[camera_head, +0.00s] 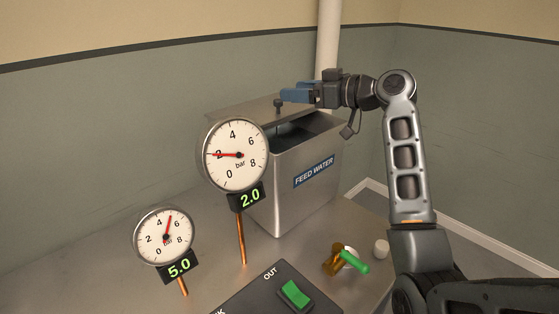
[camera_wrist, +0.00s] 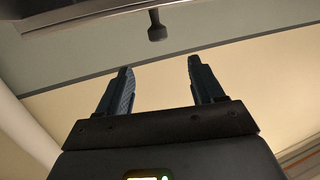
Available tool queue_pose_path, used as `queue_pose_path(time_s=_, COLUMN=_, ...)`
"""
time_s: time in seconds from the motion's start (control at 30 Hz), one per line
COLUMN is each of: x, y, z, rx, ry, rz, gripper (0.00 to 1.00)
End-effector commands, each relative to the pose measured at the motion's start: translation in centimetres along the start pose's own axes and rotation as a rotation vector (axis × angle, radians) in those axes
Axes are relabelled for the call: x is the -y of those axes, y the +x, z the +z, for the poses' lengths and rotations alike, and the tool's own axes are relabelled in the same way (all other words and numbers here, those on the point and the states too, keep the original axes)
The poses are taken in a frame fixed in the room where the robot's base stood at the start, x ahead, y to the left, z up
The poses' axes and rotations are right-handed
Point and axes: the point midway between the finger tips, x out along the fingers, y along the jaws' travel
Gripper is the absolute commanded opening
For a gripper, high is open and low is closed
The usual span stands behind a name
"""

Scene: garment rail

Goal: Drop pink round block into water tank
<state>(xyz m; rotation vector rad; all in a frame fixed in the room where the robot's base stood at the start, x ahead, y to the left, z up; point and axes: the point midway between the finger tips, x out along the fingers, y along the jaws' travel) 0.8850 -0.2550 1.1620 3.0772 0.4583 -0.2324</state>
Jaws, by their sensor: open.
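The steel water tank (camera_head: 290,185), labelled FEED WATER, stands on the metal bench. Its lid (camera_head: 238,118) sits to the left of a dark opening (camera_head: 305,127). A dark knob (camera_head: 277,104) stands on the lid, and it also shows in the wrist view (camera_wrist: 157,30). My gripper (camera_head: 284,95) is above the tank, close to the knob. In the wrist view my gripper (camera_wrist: 158,75) has its two fingers apart with nothing between them; the knob lies beyond the fingertips. I see no clearly pink round block; a small pale cylinder (camera_head: 381,249) stands on the bench right of the tank.
Two dial gauges, one reading 2.0 (camera_head: 236,155) and one 5.0 (camera_head: 163,236), stand on copper pipes before and left of the tank. A brass valve with a green handle (camera_head: 354,261) and a switch box with a green rocker (camera_head: 295,294) are in front.

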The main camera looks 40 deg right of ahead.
Motion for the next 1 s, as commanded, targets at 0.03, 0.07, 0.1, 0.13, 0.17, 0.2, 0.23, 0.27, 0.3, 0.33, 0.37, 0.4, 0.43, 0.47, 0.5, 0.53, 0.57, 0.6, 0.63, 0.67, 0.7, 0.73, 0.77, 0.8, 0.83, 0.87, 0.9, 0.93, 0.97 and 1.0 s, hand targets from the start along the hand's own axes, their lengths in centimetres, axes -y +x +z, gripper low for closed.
queue_pose_path(time_s=0.03, x=-0.1, y=-0.2, z=0.0, rx=-0.001, ry=0.0, rz=0.001, gripper=0.67)
queue_pose_path(time_s=0.07, x=-0.1, y=-0.4, z=0.1, rx=-0.001, ry=0.0, rz=0.002, gripper=0.67)
queue_pose_path(time_s=0.1, x=-0.1, y=-0.8, z=0.1, rx=-0.002, ry=0.0, rz=0.003, gripper=0.67)
queue_pose_path(time_s=0.13, x=-0.1, y=-1.2, z=0.1, rx=-0.002, ry=0.0, rz=0.004, gripper=0.67)
queue_pose_path(time_s=0.17, x=-0.1, y=-1.6, z=0.2, rx=-0.001, ry=0.0, rz=0.004, gripper=0.67)
queue_pose_path(time_s=0.2, x=-0.1, y=-2.2, z=0.2, rx=-0.001, ry=0.0, rz=0.005, gripper=0.67)
queue_pose_path(time_s=0.23, x=-0.1, y=-2.7, z=0.2, rx=-0.001, ry=0.0, rz=0.005, gripper=0.67)
queue_pose_path(time_s=0.27, x=-0.1, y=-3.2, z=0.2, rx=-0.001, ry=0.0, rz=0.004, gripper=0.67)
queue_pose_path(time_s=0.3, x=-0.1, y=-3.9, z=0.2, rx=-0.002, ry=0.0, rz=0.003, gripper=0.67)
queue_pose_path(time_s=0.33, x=-0.1, y=-4.5, z=0.2, rx=-0.002, ry=-0.001, rz=0.004, gripper=0.67)
queue_pose_path(time_s=0.37, x=-0.1, y=-4.9, z=0.2, rx=-0.001, ry=-0.001, rz=0.004, gripper=0.67)
queue_pose_path(time_s=0.4, x=-0.1, y=-5.5, z=0.2, rx=-0.001, ry=-0.001, rz=0.005, gripper=0.67)
queue_pose_path(time_s=0.43, x=-0.1, y=-5.9, z=0.2, rx=-0.001, ry=-0.001, rz=0.004, gripper=0.67)
queue_pose_path(time_s=0.47, x=-0.1, y=-6.3, z=0.1, rx=-0.001, ry=-0.001, rz=0.003, gripper=0.67)
queue_pose_path(time_s=0.5, x=-0.1, y=-6.7, z=0.1, rx=-0.002, ry=0.0, rz=0.002, gripper=0.67)
queue_pose_path(time_s=0.53, x=-0.1, y=-7.0, z=0.1, rx=-0.001, ry=0.0, rz=0.002, gripper=0.67)
queue_pose_path(time_s=0.57, x=-0.1, y=-7.2, z=0.1, rx=-0.001, ry=0.0, rz=0.002, gripper=0.67)
queue_pose_path(time_s=0.6, x=-0.1, y=-7.5, z=0.1, rx=0.0, ry=0.0, rz=0.001, gripper=0.67)
queue_pose_path(time_s=0.63, x=0.0, y=-7.6, z=0.1, rx=0.0, ry=0.0, rz=0.001, gripper=0.67)
queue_pose_path(time_s=0.67, x=0.0, y=-7.7, z=0.1, rx=0.0, ry=0.0, rz=0.001, gripper=0.67)
queue_pose_path(time_s=0.7, x=0.0, y=-7.8, z=0.0, rx=0.0, ry=0.0, rz=0.001, gripper=0.67)
queue_pose_path(time_s=0.73, x=0.0, y=-7.8, z=0.0, rx=0.0, ry=0.0, rz=0.001, gripper=0.67)
queue_pose_path(time_s=0.77, x=0.0, y=-7.8, z=0.0, rx=0.0, ry=0.0, rz=0.001, gripper=0.67)
queue_pose_path(time_s=0.8, x=0.0, y=-7.8, z=0.0, rx=0.0, ry=0.0, rz=0.001, gripper=0.67)
queue_pose_path(time_s=0.83, x=0.0, y=-7.8, z=0.0, rx=0.0, ry=0.0, rz=0.001, gripper=0.67)
queue_pose_path(time_s=0.87, x=0.0, y=-7.8, z=0.0, rx=0.0, ry=0.0, rz=0.001, gripper=0.67)
queue_pose_path(time_s=0.9, x=0.0, y=-7.8, z=0.0, rx=0.0, ry=0.0, rz=0.001, gripper=0.67)
queue_pose_path(time_s=0.93, x=0.0, y=-7.8, z=0.0, rx=0.0, ry=0.0, rz=0.001, gripper=0.67)
queue_pose_path(time_s=0.97, x=0.0, y=-7.8, z=0.0, rx=0.0, ry=0.0, rz=0.001, gripper=0.67)
queue_pose_path(time_s=1.0, x=0.0, y=-7.8, z=0.0, rx=0.0, ry=0.0, rz=0.001, gripper=0.67)
